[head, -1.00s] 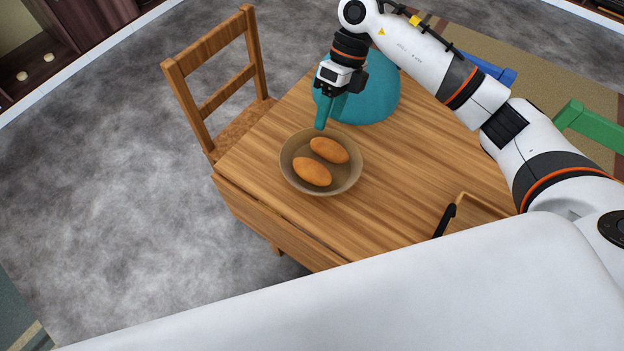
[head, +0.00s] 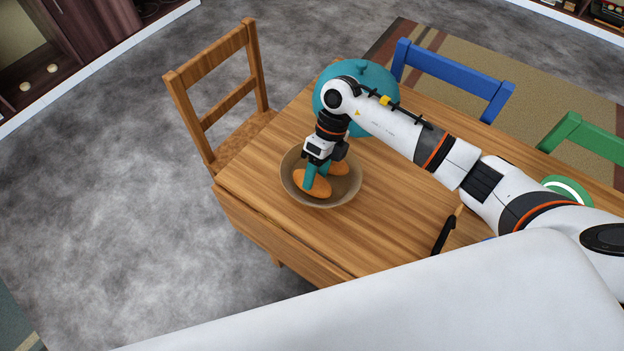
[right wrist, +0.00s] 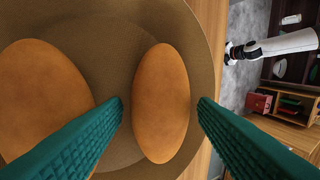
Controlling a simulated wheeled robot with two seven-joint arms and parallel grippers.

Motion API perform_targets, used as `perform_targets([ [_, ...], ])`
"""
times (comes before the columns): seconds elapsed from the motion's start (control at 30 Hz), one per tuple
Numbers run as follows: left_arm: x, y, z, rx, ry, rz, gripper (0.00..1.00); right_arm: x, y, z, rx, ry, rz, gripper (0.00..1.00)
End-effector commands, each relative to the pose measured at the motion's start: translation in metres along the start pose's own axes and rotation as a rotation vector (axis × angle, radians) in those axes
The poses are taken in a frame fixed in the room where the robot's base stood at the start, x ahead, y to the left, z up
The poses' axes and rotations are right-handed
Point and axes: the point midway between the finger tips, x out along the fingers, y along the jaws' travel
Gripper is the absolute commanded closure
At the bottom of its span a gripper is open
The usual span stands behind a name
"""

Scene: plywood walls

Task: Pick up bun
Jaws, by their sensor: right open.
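Two orange-brown oval buns lie in a round brown bowl (head: 345,196) on the wooden table. My right gripper (head: 316,184) is open and reaches down into the bowl, with its teal fingers at the front bun (head: 309,187). The other bun (head: 339,168) lies behind, partly covered by the gripper. In the right wrist view one bun (right wrist: 161,103) sits between the two open fingertips (right wrist: 160,106), with a gap seen on each side. The second bun (right wrist: 42,100) lies to the left, partly behind the left finger.
A teal rounded object (head: 380,100) stands behind the bowl, partly covered by my right arm. A wooden chair (head: 215,85) stands left of the table (head: 385,235). Blue (head: 455,70) and green (head: 590,135) chairs stand along the far side. A black handle (head: 444,235) is at the right.

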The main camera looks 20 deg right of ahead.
Motion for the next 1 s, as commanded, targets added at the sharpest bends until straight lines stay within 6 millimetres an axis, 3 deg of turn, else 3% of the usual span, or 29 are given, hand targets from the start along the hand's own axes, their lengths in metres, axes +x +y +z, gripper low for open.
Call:
perform_targets([
  [0.13, -0.002, -0.001, -0.001, 0.000, 0.001, -0.001, 0.50, 0.011, 0.000, 0.000, 0.000, 0.000, 0.000, 0.47],
  [0.33, -0.002, -0.001, -0.001, 0.000, 0.002, -0.001, 0.50, 0.012, 0.000, 0.000, 0.000, 0.000, 0.001, 0.47],
  [0.57, -0.002, -0.001, -0.001, 0.001, 0.002, -0.002, 0.50, 0.012, 0.000, 0.000, 0.000, 0.000, 0.001, 0.81],
  [0.83, -0.001, -0.001, -0.002, 0.001, 0.003, -0.002, 0.50, 0.008, -0.001, -0.001, -0.001, 0.002, 0.002, 0.81],
  [1.0, 0.002, -0.002, -0.002, 0.001, 0.003, -0.002, 0.50, -0.015, -0.011, -0.001, -0.004, 0.004, 0.004, 0.81],
])
